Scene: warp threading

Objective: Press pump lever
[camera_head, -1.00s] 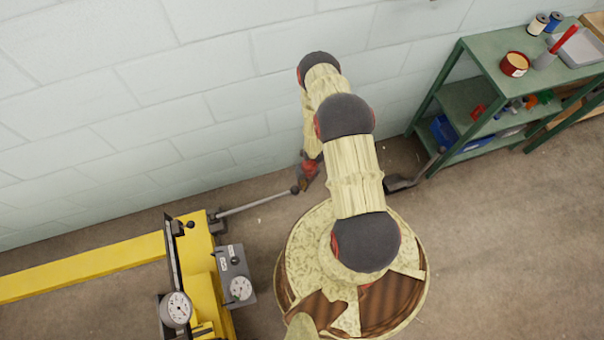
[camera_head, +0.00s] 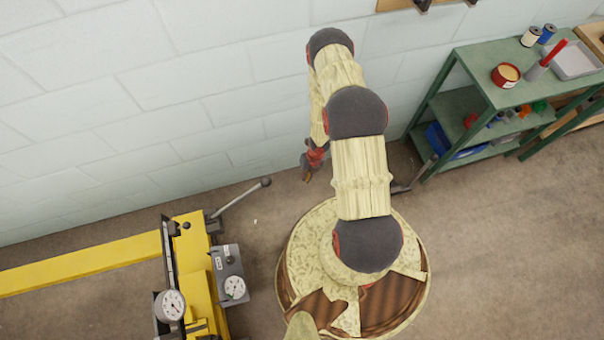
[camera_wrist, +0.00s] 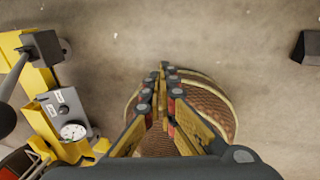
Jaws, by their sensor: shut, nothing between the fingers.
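The pump lever (camera_head: 240,197) is a grey rod with a dark ball knob, tilted up to the right from a dark mount on the yellow press (camera_head: 196,268). In the wrist view the lever (camera_wrist: 17,72) runs along the left edge, with part of its dark knob at the border. My gripper (camera_head: 307,176) is right of the knob, with a clear gap between them. In the wrist view my gripper (camera_wrist: 163,70) is shut and empty, its tips over the floor and my round base.
A green shelf (camera_head: 482,85) with cans and a tray stands at the right. A block wall (camera_head: 130,100) runs behind.

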